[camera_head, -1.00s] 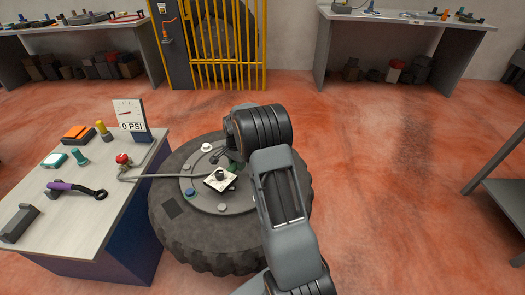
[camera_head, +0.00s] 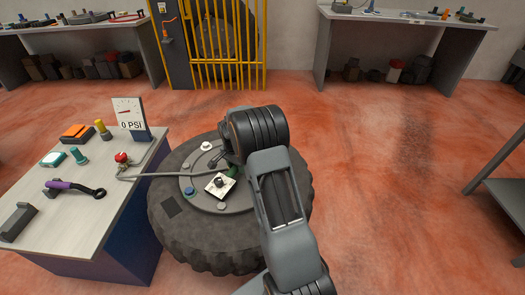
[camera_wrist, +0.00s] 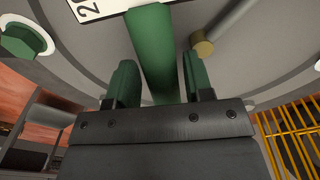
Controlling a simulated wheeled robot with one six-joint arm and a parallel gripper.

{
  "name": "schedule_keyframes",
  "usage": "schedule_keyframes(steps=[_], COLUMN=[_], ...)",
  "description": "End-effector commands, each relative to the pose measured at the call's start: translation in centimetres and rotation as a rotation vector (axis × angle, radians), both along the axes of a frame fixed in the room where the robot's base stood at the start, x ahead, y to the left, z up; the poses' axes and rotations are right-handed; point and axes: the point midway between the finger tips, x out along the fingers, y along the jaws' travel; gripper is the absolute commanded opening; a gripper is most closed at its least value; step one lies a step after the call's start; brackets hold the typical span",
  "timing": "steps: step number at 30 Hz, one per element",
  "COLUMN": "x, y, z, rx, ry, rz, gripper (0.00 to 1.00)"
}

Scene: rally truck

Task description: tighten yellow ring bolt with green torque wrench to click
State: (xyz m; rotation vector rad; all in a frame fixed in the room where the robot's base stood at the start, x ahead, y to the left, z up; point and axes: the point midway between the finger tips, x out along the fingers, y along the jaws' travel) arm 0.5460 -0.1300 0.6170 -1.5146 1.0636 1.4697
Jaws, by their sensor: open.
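The green torque wrench's handle (camera_wrist: 152,50) lies between the two separated fingers of my open gripper (camera_wrist: 157,82), with gaps on both sides. In the head view a little of the green handle (camera_head: 233,171) shows beside my wrist. A white plate with dark print (camera_wrist: 95,8) is at the handle's far end; the white plate (camera_head: 214,190) sits over the wheel hub in the head view, a dark block on it. I cannot make out a yellow ring, and the bolt under the wrench is hidden.
The tire (camera_head: 185,238) lies flat on the floor. A grey hose (camera_head: 160,176) runs to it from the table (camera_head: 105,190), which holds a purple-handled wrench (camera_head: 65,186) and a 0 PSI sign (camera_head: 130,113). In the wrist view, a brass-ended rod (camera_wrist: 203,47) is near the right finger.

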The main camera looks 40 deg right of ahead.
Motion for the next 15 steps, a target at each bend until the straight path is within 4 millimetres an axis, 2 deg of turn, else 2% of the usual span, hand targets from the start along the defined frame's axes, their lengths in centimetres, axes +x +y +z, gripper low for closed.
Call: schedule_keyframes(steps=[6, 15], x=[-0.1, -0.1], y=[0.1, 0.2], z=[-1.1, -1.6], rx=[-0.047, -0.087], ry=[0.002, -0.002], rz=[0.001, 0.001], gripper=[0.47, 0.47])
